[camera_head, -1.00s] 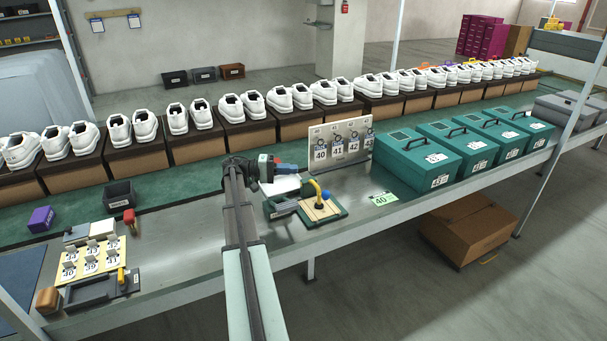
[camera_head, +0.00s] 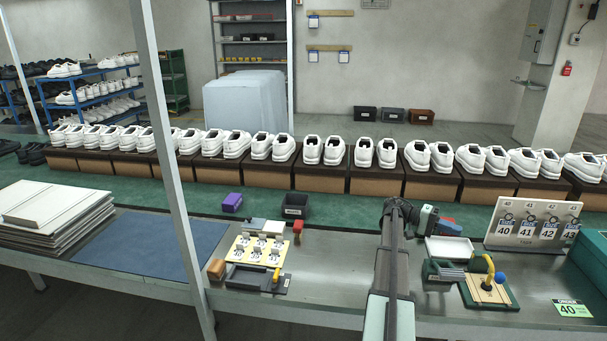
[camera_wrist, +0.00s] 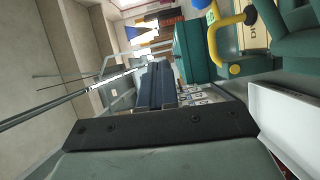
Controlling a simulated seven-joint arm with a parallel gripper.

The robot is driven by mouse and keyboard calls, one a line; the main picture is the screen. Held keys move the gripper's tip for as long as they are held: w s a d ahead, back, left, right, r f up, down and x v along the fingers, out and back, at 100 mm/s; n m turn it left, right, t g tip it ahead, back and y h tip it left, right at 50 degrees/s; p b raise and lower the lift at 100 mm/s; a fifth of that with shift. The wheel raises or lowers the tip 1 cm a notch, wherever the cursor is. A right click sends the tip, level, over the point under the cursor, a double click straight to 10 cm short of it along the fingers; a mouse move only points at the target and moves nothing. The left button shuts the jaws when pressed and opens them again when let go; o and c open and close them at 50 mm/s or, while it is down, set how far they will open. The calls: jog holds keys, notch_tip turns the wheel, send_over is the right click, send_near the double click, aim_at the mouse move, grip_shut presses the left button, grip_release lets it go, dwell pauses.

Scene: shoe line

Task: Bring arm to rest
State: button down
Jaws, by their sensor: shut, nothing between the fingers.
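My arm stretches forward over the steel bench, in the lower middle of the head view. My gripper (camera_head: 446,223) is at its far end, pointing right, above a white open tray (camera_head: 451,249) and left of the number board. In the wrist view the dark blue fingers of my gripper (camera_wrist: 158,72) lie together with nothing between them. The white tray (camera_wrist: 285,125) also shows at the right of the wrist view. My gripper appears raised clear of the bench things; its exact height is hard to tell.
A number board (camera_head: 537,222) stands right of my gripper. A board with a yellow handle and blue knob (camera_head: 487,290) lies nearer. Left are a number-tag plate (camera_head: 259,248) and a dark bin (camera_head: 295,205). White shoes on brown boxes (camera_head: 322,180) line the back.

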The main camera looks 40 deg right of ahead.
jog(key=w+a+f+n+t+h, duration=0.1)
jog(key=w+a+f, duration=0.2)
jog(key=a, duration=0.6)
jog(key=w+a+f+n+t+h, duration=0.1)
jog(key=w+a+f+t, duration=0.1)
jog(key=a, duration=0.8)
jog(key=w+a+f+t+h, duration=0.1)
jog(key=w+a+f, duration=0.4)
jog(key=a, duration=0.5)
jog(key=shift+w+f+n+h, duration=0.1)
jog(key=shift+f+n+h, duration=0.3)
jog(key=s+a+f+n+t, duration=0.15)
jog(key=a+f, duration=0.25)
jog(key=a, duration=0.8)
jog(key=s+a+f+n+t+y, duration=0.2)
jog(key=s+a+f+n, duration=0.15)
jog(key=a+f, duration=0.55)
jog(key=s+a+f+n+t+y, duration=0.2)
jog(key=a+f+n, duration=0.2)
jog(key=f, duration=1)
jog(key=s+a+f+n+y, duration=0.2)
jog(key=s+a+f+y, duration=0.3)
jog(key=s+a+f, duration=0.8)
jog(key=s+a, duration=0.1)
jog(key=a, duration=0.2)
jog(key=shift+a+f+n+y, duration=0.2)
jog(key=shift+a+n+y, duration=0.15)
jog(key=shift+n+y, duration=0.05)
